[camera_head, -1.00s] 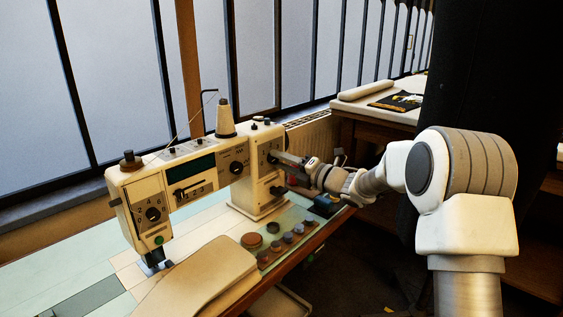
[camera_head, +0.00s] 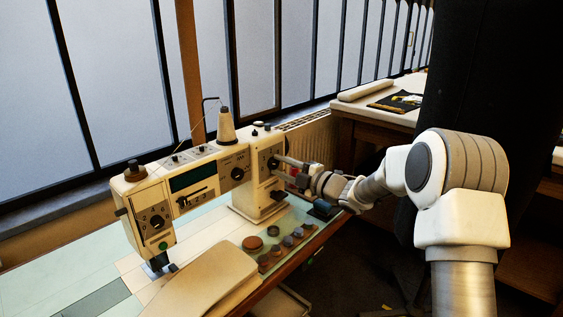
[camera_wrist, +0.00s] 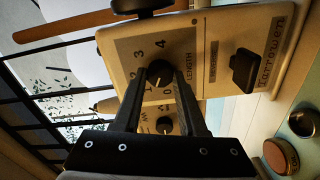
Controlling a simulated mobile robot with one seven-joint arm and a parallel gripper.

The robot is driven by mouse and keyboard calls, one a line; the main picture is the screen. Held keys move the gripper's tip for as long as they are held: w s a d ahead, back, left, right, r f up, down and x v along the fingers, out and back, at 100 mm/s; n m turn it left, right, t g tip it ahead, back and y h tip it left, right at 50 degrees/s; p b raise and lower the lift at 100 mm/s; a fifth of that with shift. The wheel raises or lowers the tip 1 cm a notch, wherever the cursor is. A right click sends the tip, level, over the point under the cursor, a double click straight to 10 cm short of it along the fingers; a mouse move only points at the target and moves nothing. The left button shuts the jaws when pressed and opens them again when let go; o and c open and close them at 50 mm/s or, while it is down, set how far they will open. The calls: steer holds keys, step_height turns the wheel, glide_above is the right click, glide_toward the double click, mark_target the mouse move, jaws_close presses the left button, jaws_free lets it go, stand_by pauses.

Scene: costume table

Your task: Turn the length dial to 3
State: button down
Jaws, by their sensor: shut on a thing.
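The length dial (camera_wrist: 159,73) is a small dark round knob on the cream sewing machine, beside the word LENGTH and ringed by the digits 0 to 4. A pale mark on the knob appears to point near the 1. My gripper (camera_wrist: 158,76) is shut on the dial, with one dark finger on each side of it. In the head view, my gripper (camera_head: 281,165) reaches in from the right to the machine's right-hand column (camera_head: 259,190), and its fingers partly cover the dial there.
A second dark knob (camera_wrist: 165,125) shows between my fingers. A dark lever (camera_wrist: 243,70) sticks out right of the LENGTH label. Several small round pieces (camera_head: 273,230) lie on the table in front of the column. A beige pad (camera_head: 205,275) lies at the front.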

steer(key=m+p, duration=0.3)
steer(key=m, duration=0.2)
steer(key=shift+r+m+p, duration=0.15)
steer(key=shift+m+p, duration=0.15)
steer(key=m+p, duration=0.4)
steer(key=m, duration=0.2)
steer(key=m+p, duration=0.3)
steer(key=m, duration=0.2)
steer(key=shift+m, duration=0.4)
steer(key=m+p, duration=0.2)
steer(key=m, duration=0.2)
steer(key=shift+m+p, duration=0.35)
steer(key=shift+m, duration=0.05)
steer(key=shift+f+m, duration=0.2)
steer(key=shift+m, duration=0.1)
steer(key=shift+c, duration=2.3)
jaws_free()
